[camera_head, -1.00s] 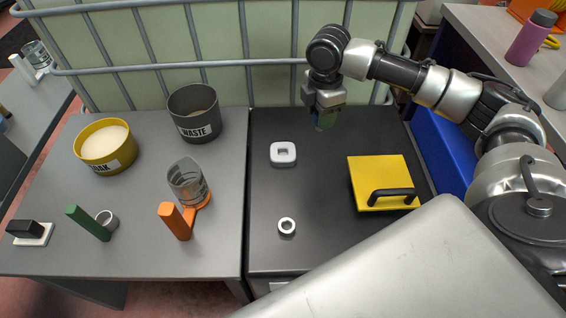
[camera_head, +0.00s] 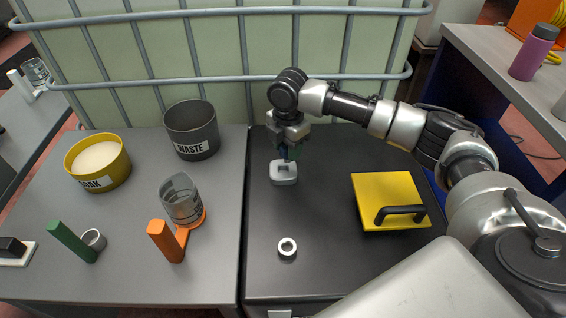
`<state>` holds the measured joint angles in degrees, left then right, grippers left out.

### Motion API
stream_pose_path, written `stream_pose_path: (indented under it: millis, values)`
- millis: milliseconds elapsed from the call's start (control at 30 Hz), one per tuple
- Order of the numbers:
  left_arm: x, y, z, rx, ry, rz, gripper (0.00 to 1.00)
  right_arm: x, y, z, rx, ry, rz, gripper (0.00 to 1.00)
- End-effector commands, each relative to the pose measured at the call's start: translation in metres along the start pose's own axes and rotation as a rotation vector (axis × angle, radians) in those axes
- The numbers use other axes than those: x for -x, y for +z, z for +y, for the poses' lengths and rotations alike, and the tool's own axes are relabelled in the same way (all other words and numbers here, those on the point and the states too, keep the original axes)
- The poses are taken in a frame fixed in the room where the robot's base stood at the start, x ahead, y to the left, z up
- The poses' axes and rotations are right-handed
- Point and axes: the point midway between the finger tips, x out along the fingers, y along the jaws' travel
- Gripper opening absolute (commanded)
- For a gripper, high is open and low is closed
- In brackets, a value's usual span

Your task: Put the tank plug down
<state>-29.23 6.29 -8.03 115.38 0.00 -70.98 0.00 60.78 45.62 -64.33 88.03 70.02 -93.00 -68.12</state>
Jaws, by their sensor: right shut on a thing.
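My right gripper (camera_head: 288,148) points down at the back of the dark worktop, right at the white square ring (camera_head: 284,178). It is shut on a small dark bluish thing, which I take to be the tank plug (camera_head: 283,154). The fingers hide most of the plug. Its lower end is over or in the ring's opening; I cannot tell whether it touches the ring. My left gripper is not in view.
A yellow plate with a black handle (camera_head: 388,190) lies to the right. A small round ring (camera_head: 287,248) lies in front. On the grey table stand a waste pot (camera_head: 192,140), a yellow soak bowl (camera_head: 95,177) and an orange-handled clear cup (camera_head: 182,210). A caged tank (camera_head: 215,60) stands behind.

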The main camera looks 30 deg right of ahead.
Motion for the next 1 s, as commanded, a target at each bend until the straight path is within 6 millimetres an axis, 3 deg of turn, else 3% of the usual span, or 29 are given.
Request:
stream_pose_path:
  millis: [167, 500, 967, 1000]
  values:
    - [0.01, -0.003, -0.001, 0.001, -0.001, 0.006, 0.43, -0.008, -0.009, 0.008, 0.0, 0.001, 0.0, 0.28]
    - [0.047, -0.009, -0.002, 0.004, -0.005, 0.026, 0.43, -0.046, -0.009, 0.007, -0.001, 0.0, -0.001, 0.28]
    - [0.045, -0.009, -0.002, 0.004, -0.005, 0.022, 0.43, -0.049, -0.009, 0.007, 0.0, 0.001, -0.001, 0.28]
    - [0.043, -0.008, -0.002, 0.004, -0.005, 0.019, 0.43, -0.049, -0.009, 0.007, 0.0, 0.001, -0.001, 0.46]
